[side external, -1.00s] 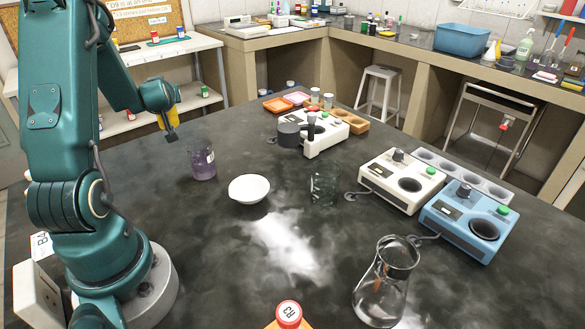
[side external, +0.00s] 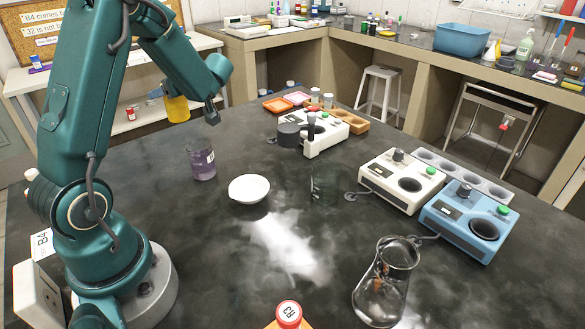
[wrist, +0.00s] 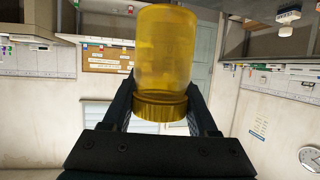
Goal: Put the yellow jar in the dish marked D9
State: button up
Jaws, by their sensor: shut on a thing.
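The yellow jar (side external: 177,108) is held up in the air at the upper left of the side view, above the bench's left part. In the wrist view the jar (wrist: 163,50) is see-through amber with a ribbed band at its lower end. My gripper (wrist: 161,103) is shut on the jar, a finger on each side of that band. In the side view its fingers are partly hidden. A white round dish (side external: 249,189) stands on the bench, below and to the right of the jar. I can read no D9 mark on any dish.
A purple-filled beaker (side external: 202,163) stands left of the white dish. A clear beaker (side external: 325,184) stands to its right, and a flask (side external: 385,282) at the front. White (side external: 402,181) and blue (side external: 467,222) instruments stand right.

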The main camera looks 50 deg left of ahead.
jog(key=w+d+f, duration=0.1)
jog(key=w+d, duration=0.1)
jog(key=d, duration=0.5)
jog(key=w+d+f, duration=0.1)
jog(key=d+f, duration=0.1)
jog(key=d, duration=0.4)
jog(key=m+t, duration=0.3)
jog(key=t, duration=0.1)
send_over(244, 186)
jog(key=shift+f, duration=4.2)
jog(key=shift+f, duration=0.15)
jog(key=o, duration=1.4)
jog(key=shift+c, duration=0.2)
